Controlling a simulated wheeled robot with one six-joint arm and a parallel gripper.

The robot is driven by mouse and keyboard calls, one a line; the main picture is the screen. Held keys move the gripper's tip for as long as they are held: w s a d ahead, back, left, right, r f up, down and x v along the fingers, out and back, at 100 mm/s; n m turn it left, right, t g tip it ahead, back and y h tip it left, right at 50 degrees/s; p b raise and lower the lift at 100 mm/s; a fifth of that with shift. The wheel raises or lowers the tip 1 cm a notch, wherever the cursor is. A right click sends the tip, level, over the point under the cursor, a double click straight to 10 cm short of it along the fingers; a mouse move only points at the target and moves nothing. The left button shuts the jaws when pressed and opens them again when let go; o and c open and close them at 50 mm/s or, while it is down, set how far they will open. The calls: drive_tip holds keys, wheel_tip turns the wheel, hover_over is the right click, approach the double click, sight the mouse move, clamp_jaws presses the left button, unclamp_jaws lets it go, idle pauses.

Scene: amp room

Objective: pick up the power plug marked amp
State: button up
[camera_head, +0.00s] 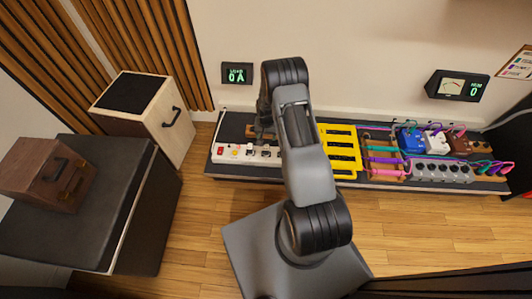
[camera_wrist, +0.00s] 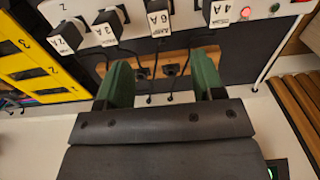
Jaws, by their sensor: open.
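The power plugs are black with white labels, seated in a white power strip (camera_head: 230,153) left of my arm. In the wrist view they form a row: a plug marked 2 A (camera_wrist: 64,42), one marked 3 A (camera_wrist: 107,30), one marked 6 A (camera_wrist: 159,20) and one marked 4 A (camera_wrist: 219,12). The labels carry small words that I cannot read surely, so I cannot tell which says amp. In the head view my arm hides part of the strip.
A yellow slotted rack (camera_head: 340,143) stands right of the strip; its numbered slots show in the wrist view (camera_wrist: 31,72). Black cables hang from the plugs. A pedal board with coloured cables (camera_head: 412,158) lies farther right. Cabinets (camera_head: 150,112) stand left.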

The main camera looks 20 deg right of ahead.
sight(266, 147)
wheel_tip(266, 147, down, 5)
drive_tip(key=shift+f+b, duration=0.1)
drive_tip(key=shift+b, duration=0.55)
drive_tip(key=shift+s+a+f+b, duration=0.1)
drive_tip(key=shift+f+b, duration=0.6)
drive_tip(key=shift+f, duration=0.65)
drive_tip(key=shift+s+f+b, duration=0.1)
drive_tip(key=shift+f+b, duration=0.6)
drive_tip(key=shift+f, duration=0.6)
drive_tip(key=shift+w, duration=0.1)
drive_tip(key=shift+c, duration=0.3)
drive_tip(key=c, duration=1)
drive_tip(key=shift+o, duration=0.2)
drive_tip(key=shift+r, duration=0.2)
